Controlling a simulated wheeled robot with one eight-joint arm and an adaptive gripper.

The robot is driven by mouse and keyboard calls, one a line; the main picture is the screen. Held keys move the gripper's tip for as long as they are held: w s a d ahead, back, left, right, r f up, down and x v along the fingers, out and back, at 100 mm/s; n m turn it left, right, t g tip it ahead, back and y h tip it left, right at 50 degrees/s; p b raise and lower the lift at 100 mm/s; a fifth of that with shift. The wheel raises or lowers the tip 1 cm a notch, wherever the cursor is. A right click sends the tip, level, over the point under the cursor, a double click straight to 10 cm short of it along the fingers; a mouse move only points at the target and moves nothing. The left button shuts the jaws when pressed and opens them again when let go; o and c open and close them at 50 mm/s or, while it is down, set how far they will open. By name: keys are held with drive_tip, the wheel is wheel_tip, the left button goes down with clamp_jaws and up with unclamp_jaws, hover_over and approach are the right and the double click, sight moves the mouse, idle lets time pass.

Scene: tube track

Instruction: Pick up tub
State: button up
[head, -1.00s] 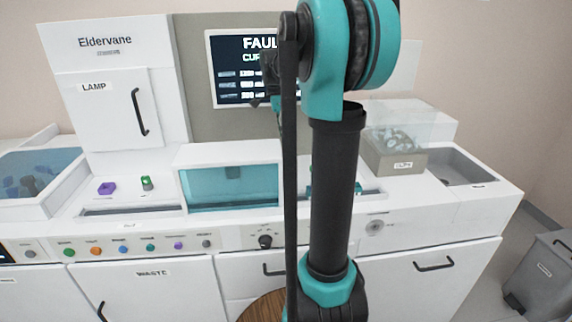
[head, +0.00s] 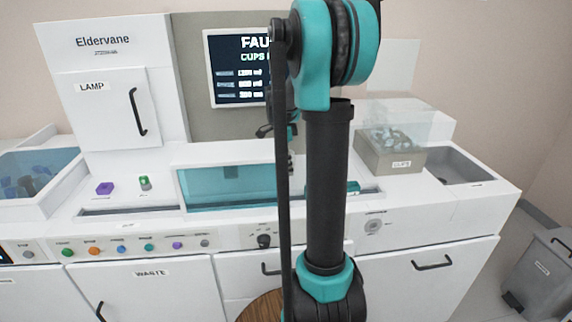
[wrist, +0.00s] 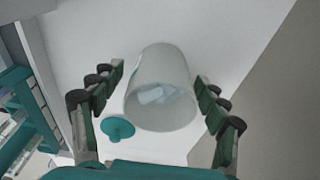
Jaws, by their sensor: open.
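The white tub (wrist: 160,92) shows in the wrist view, with its round open mouth toward the camera and a few pale pieces inside. My gripper (wrist: 158,76) is open, with one dark jointed finger on each side of the tub. Gaps show between the fingers and the tub's wall, so it is not gripped. A teal round piece (wrist: 117,129) shows beside the tub's rim at lower left; I cannot tell whether it is attached. In the head view my gripper (head: 280,130) is partly hidden behind my arm, and the tub is not visible there.
A teal-windowed box (head: 228,188) stands on the white counter near my arm. A grey bin of pieces (head: 390,155) with a clear cover and a sink (head: 450,165) are at right. A screen (head: 238,68) stands behind.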

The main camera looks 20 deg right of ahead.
drive_tip(key=shift+c, duration=0.2)
drive_tip(key=c, duration=1.2)
drive_tip(key=shift+r, duration=0.15)
